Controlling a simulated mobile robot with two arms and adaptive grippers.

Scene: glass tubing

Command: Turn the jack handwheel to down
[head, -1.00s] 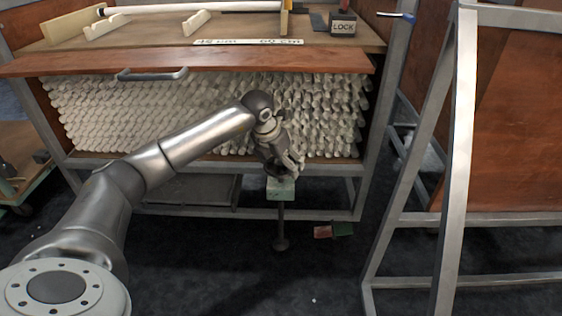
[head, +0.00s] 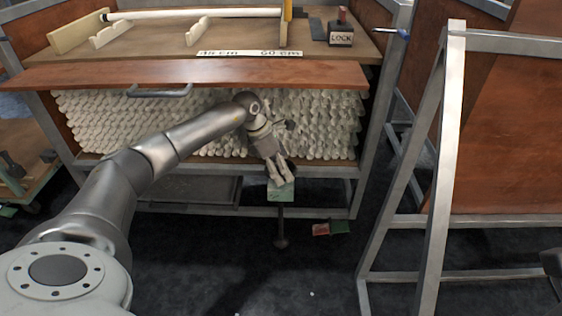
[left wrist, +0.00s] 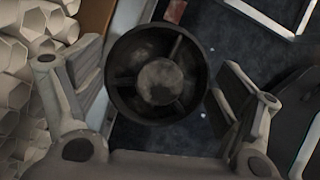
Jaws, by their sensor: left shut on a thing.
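The jack handwheel (left wrist: 157,82) is a dark round wheel with spokes and a worn hub. It fills the middle of the left wrist view. My left gripper (left wrist: 160,100) is shut on it, with one finger at each side of the rim. In the head view, my left gripper (head: 277,176) points down at the front of the rack, just above a pale green plate (head: 281,193) with markings too small to read. Below the plate, a thin dark post (head: 281,225) reaches the floor. The wheel is mostly hidden there. My right gripper does not show.
A rack (head: 350,187) full of pale glass tubes stands behind the gripper, with a wooden flap (head: 230,76) above. A metal frame (head: 440,140) stands at right. An unclear dark shape enters at the right edge.

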